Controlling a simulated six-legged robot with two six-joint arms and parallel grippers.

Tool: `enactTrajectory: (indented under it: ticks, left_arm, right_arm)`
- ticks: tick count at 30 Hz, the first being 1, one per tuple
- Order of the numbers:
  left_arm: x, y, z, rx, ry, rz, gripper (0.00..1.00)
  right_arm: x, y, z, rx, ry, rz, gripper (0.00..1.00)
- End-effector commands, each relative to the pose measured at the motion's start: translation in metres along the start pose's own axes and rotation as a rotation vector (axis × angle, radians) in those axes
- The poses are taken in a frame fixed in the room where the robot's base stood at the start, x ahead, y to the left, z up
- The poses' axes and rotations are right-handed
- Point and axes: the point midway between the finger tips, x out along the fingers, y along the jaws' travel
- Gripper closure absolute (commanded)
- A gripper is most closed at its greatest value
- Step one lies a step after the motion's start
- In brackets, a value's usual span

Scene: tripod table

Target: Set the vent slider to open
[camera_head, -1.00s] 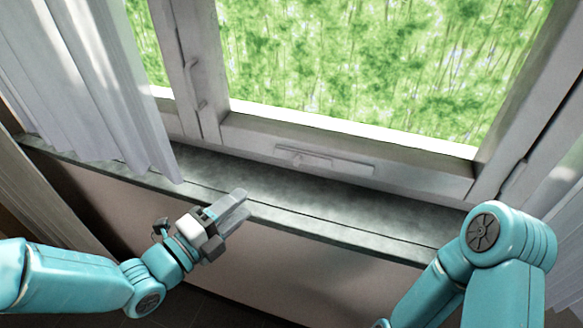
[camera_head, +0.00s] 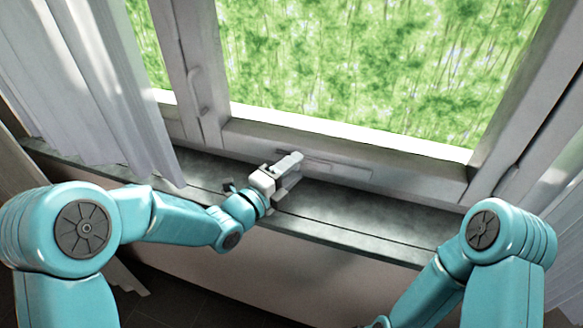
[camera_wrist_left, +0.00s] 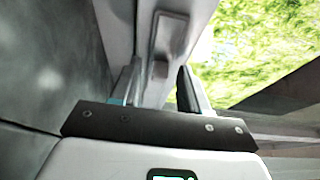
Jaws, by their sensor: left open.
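The vent slider is a slim grey plate (camera_head: 345,170) with a raised bar, set in the lower window frame. Its left end is partly hidden behind my left gripper (camera_head: 293,168). In the left wrist view the vent plate (camera_wrist_left: 170,38) lies beyond the fingers, with a small grey block (camera_wrist_left: 160,69) showing between them. The left gripper (camera_wrist_left: 158,85) is open, its fingers on either side of that block in the picture. I cannot tell whether they touch it. My right arm shows at the lower right, but its gripper is out of view.
A dark stone sill (camera_head: 350,217) runs below the window frame and is clear. A pale curtain (camera_head: 85,90) hangs at the left. A window handle (camera_head: 193,92) stands on the upright frame left of the glass. Another curtain is at the right edge.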

Motion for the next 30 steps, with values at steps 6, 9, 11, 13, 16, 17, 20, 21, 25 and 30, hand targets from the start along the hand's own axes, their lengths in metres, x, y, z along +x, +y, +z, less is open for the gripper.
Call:
enactTrajectory:
  ticks: [6, 9, 11, 13, 16, 17, 20, 21, 25, 30]
  left_arm:
    - [0.000, 0.000, 0.000, 0.000, 0.000, 0.000, 0.55]
    - [0.000, 0.000, 0.000, 0.000, 0.000, 0.000, 0.88]
    - [0.000, 0.000, 0.000, 0.000, 0.000, 0.000, 1.00]
    - [0.000, 0.000, 0.000, 0.000, 0.000, 0.000, 1.00]
    - [0.001, 0.002, -0.002, 0.000, 0.001, -0.001, 1.00]
    - [0.002, 0.003, -0.005, 0.001, 0.002, -0.001, 1.00]
    - [0.009, 0.007, -0.021, 0.003, 0.004, -0.004, 1.00]
    - [0.013, 0.008, -0.030, 0.004, 0.005, -0.005, 1.00]
    - [0.024, 0.007, -0.058, 0.004, 0.005, -0.006, 1.00]
    - [0.033, 0.003, -0.080, 0.002, 0.002, -0.004, 1.00]
  right_arm:
    - [0.000, 0.000, 0.000, 0.000, 0.000, 0.000, 0.57]
    - [0.000, 0.000, 0.000, 0.000, 0.000, 0.000, 0.57]
    - [0.000, 0.000, 0.000, 0.000, 0.000, 0.000, 0.57]
    - [0.000, 0.000, 0.000, 0.000, 0.000, 0.000, 0.57]
    - [0.003, 0.001, 0.000, 0.000, 0.000, 0.000, 0.57]
    - [0.007, 0.002, 0.000, 0.000, 0.000, 0.000, 0.57]
    - [0.025, 0.009, -0.001, 0.000, 0.000, 0.000, 0.57]
    - [0.033, 0.012, -0.001, 0.000, 0.000, 0.000, 0.57]
    - [0.054, 0.019, -0.001, 0.000, 0.000, 0.000, 0.57]
    - [0.066, 0.024, -0.001, 0.000, 0.000, 0.000, 0.57]
